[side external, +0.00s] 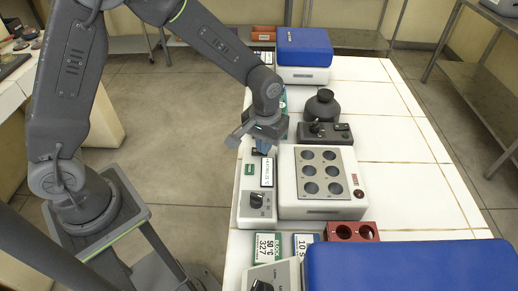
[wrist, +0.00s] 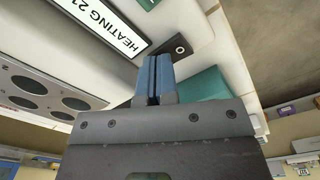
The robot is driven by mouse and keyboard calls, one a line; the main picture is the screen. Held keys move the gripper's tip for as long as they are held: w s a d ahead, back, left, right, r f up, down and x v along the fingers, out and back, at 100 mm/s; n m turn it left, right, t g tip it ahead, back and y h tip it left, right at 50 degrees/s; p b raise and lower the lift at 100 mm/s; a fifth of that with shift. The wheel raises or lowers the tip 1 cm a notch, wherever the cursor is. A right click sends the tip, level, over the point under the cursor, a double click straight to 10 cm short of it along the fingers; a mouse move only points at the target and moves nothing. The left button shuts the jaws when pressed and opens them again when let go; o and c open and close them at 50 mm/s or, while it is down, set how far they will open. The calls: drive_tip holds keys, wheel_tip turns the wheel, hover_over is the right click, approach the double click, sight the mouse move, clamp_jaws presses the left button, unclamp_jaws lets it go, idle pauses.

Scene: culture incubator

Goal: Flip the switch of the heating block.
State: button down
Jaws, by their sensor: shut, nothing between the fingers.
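The heating block (side external: 286,192) is a white unit with several round wells in a grey top plate. Its control strip, on the left, carries a label reading "HEATING 21" (side external: 267,172), also readable in the wrist view (wrist: 105,22), and a black knob (side external: 257,201). A black switch with a pale ring mark (wrist: 180,47) shows in the wrist view beyond my fingertips. My gripper (side external: 262,150) is shut and empty, its blue fingers pointing down at the far end of the strip. In the wrist view the fingertips (wrist: 155,60) are close beside the switch; I cannot tell whether they touch.
A black device with a round flask (side external: 322,105) stands behind the block. A blue-lidded unit (side external: 303,48) is at the far end, and another large blue lid (side external: 410,270) is in front. A red tube rack (side external: 352,231) sits near the block. The white bench is clear on the right.

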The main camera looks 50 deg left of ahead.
drive_tip(key=shift+r, duration=3.5)
drive_tip(key=s+a+r+m+t, duration=0.1)
drive_tip(key=s+a+r+t, duration=0.1)
drive_tip(key=s+r, duration=0.4)
drive_tip(key=s+a+r+m+t, duration=0.2)
drive_tip(key=s+a+r, duration=0.3)
drive_tip(key=s, duration=0.7)
wheel_tip(320, 180, up, 2)
drive_tip(key=shift+s+a+r+t, duration=0.15)
drive_tip(key=shift+s+t, duration=0.25)
drive_tip(key=shift+t, duration=0.4)
